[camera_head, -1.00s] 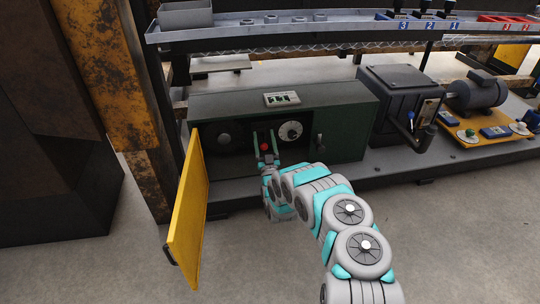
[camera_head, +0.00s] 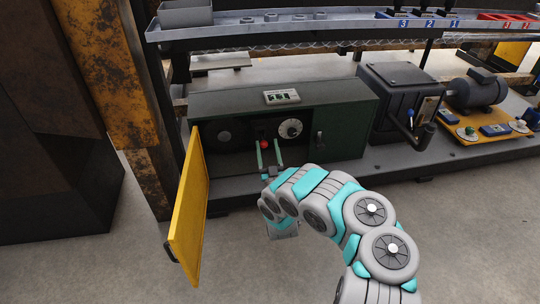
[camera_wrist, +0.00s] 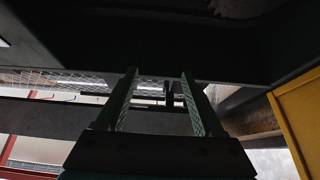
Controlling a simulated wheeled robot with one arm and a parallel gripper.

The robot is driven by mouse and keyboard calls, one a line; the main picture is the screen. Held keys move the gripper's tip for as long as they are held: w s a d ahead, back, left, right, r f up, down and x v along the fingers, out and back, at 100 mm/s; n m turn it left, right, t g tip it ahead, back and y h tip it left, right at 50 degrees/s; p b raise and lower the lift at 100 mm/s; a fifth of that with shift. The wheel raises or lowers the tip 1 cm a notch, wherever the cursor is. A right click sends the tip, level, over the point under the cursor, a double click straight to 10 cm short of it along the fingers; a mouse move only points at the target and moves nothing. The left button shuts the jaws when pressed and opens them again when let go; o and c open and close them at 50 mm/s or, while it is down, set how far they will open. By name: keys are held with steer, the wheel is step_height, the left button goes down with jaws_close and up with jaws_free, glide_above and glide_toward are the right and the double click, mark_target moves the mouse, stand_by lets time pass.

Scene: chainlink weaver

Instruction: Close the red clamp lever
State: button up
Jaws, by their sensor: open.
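The clamp lever's red ball knob (camera_head: 268,145) shows inside the open front of the dark green machine housing (camera_head: 330,115). The lever's shaft is hard to make out in the dark interior. My gripper (camera_head: 268,154) is open, with its two fingers reaching into the housing front. In the head view the knob appears between the fingertips; whether they touch it I cannot tell. In the wrist view the gripper (camera_wrist: 158,80) has its fingers apart with nothing clearly held, and the red knob is not visible there.
A yellow door (camera_head: 188,205) stands swung open at the left of the housing. A white dial (camera_head: 290,128) sits right of the knob. A black crank box (camera_head: 400,100) stands to the right. A grey shelf (camera_head: 300,28) runs above. Open floor lies in front.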

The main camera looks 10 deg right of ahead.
steer(key=shift+s+d+r+b, duration=0.1)
steer(key=shift+s+b, duration=0.95)
steer(key=shift+b, duration=0.1)
steer(key=shift+s+d+r+b, duration=0.1)
steer(key=shift+s+b, duration=0.95)
steer(key=shift+b, duration=0.1)
steer(key=shift+a, duration=0.1)
steer(key=shift+c, duration=0.2)
